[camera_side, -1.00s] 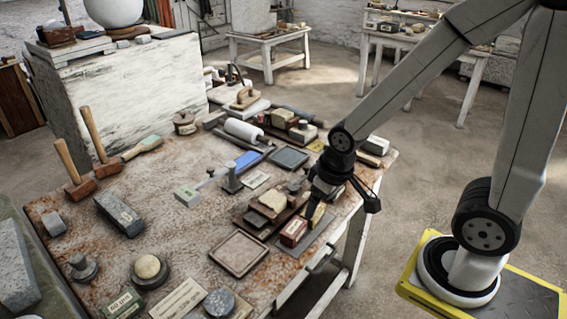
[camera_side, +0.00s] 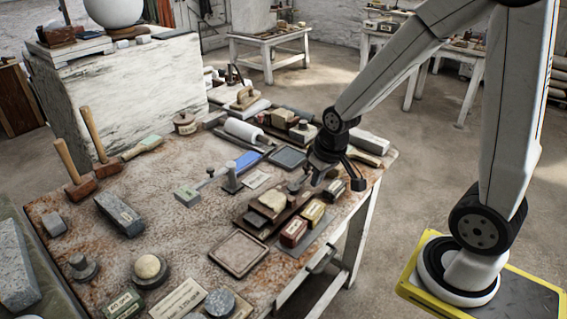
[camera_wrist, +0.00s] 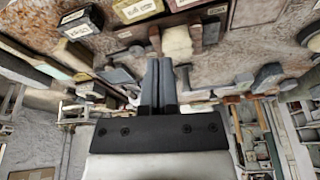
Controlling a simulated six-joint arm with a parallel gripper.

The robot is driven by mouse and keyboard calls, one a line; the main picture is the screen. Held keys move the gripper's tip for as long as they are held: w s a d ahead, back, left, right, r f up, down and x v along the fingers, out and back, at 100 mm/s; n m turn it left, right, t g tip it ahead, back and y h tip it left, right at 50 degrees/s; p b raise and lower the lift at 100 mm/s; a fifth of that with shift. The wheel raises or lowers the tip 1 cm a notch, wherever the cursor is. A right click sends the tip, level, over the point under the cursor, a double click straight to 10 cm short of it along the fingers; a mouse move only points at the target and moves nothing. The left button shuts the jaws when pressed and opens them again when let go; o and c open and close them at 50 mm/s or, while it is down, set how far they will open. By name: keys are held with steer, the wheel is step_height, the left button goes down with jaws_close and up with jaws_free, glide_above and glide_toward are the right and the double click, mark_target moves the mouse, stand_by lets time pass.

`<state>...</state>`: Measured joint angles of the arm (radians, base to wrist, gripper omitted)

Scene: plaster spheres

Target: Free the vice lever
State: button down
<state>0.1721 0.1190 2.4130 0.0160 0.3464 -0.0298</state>
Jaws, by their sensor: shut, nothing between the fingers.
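A small grey metal fitting (camera_side: 231,178), with an upright post and a thin bar reaching left to a grey-green block (camera_side: 187,195), stands mid-table; it may be the vice lever, but I cannot be sure. The bar's end lies close to the block; I cannot tell whether they touch. A blue block (camera_side: 248,161) lies just behind the post. My gripper (camera_side: 318,182) is above the table's right part, right of the fitting and apart from it. In the wrist view its fingers (camera_wrist: 159,62) are together and empty.
Near my gripper are a red labelled box (camera_side: 293,232), a yellow box (camera_side: 313,212), a dark box (camera_side: 335,189) and a cream block (camera_side: 272,199) on a brown board. A square brown tray (camera_side: 239,253) lies in front. Bare table lies left of the tray.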

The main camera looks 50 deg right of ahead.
steer(key=w+d+m+h, duration=0.1)
steer(key=w+d+m, duration=0.2)
steer(key=d, duration=0.9)
steer(key=shift+w+d+f, duration=0.15)
steer(key=shift+w+f, duration=0.15)
steer(key=shift+w, duration=0.4)
steer(key=shift+f, duration=0.1)
glide_toward(300, 178)
steer(key=s+f, duration=0.2)
steer(key=s+d+f, duration=0.1)
steer(key=s+f, duration=0.1)
steer(key=shift+s+d+f, duration=0.1)
steer(key=shift+d+f, duration=0.05)
steer(key=shift+f, duration=0.1)
steer(key=shift+w+d, duration=0.2)
steer(key=shift+w, duration=0.3)
steer(key=shift+w+d+f, duration=0.1)
steer(key=shift+w+d, duration=0.2)
steer(key=shift+w, duration=0.35)
steer(key=shift+w+d+f, duration=0.1)
steer(key=shift+w+d, duration=0.2)
steer(key=shift+w, duration=0.35)
